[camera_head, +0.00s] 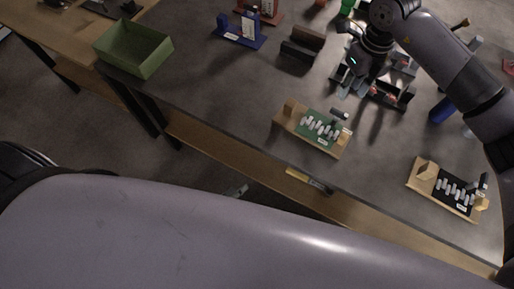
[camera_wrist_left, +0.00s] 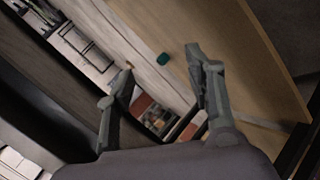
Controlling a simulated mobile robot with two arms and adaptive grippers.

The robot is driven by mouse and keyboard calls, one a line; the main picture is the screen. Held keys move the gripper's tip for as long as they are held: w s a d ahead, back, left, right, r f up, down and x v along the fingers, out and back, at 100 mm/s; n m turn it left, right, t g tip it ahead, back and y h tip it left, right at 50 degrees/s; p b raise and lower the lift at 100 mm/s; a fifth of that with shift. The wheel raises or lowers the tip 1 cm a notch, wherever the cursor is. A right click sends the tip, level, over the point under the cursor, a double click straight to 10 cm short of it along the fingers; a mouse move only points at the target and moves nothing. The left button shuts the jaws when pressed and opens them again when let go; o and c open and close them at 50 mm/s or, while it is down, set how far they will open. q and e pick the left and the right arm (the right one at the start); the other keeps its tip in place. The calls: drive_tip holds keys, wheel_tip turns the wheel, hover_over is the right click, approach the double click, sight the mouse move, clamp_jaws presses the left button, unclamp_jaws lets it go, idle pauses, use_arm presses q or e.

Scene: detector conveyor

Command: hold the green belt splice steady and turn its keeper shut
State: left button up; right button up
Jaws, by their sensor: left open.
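The green belt splice (camera_head: 328,131) lies on a wooden block base near the front edge of the grey table, in the head view. It carries a row of pale pegs, with a dark grey keeper-like piece (camera_head: 339,114) at its far right corner. My right gripper (camera_head: 351,88) is above the table beyond the splice, apart from it. Its fingers look spread, with nothing seen between them. My left gripper (camera_wrist_left: 160,72) shows in the left wrist view, open and empty. The splice is not recognisable there, and the left gripper is outside the head view.
A similar black splice (camera_head: 456,190) on a wooden base lies to the right. A dark fixture (camera_head: 393,91) stands close to my right gripper. A green bin (camera_head: 133,49), a blue stand (camera_head: 240,35) and a brown block (camera_head: 302,44) stand further left. Bare table lies left of the green splice.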

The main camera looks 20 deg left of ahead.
sight(288, 107)
use_arm(q)
drive_tip(key=w+d+r+n+t, duration=0.2)
drive_tip(key=r+n, duration=0.6)
drive_tip(key=r, duration=0.1)
drive_tip(key=w+d+r+n+t, duration=0.2)
drive_tip(key=r+n+t, duration=0.1)
drive_tip(key=r+n, duration=0.55)
drive_tip(key=w+d+r+n+t, duration=0.2)
drive_tip(key=w+r+n, duration=0.1)
drive_tip(key=r+n, duration=0.6)
drive_tip(key=shift+m+h, duration=0.3)
drive_tip(key=shift+m, duration=0.25)
drive_tip(key=x, duration=1.7)
drive_tip(key=shift+a+r, duration=0.1)
drive_tip(key=shift+r, duration=0.1)
drive_tip(key=shift+s, duration=0.1)
drive_tip(key=shift+c, duration=0.4)
clamp_jaws()
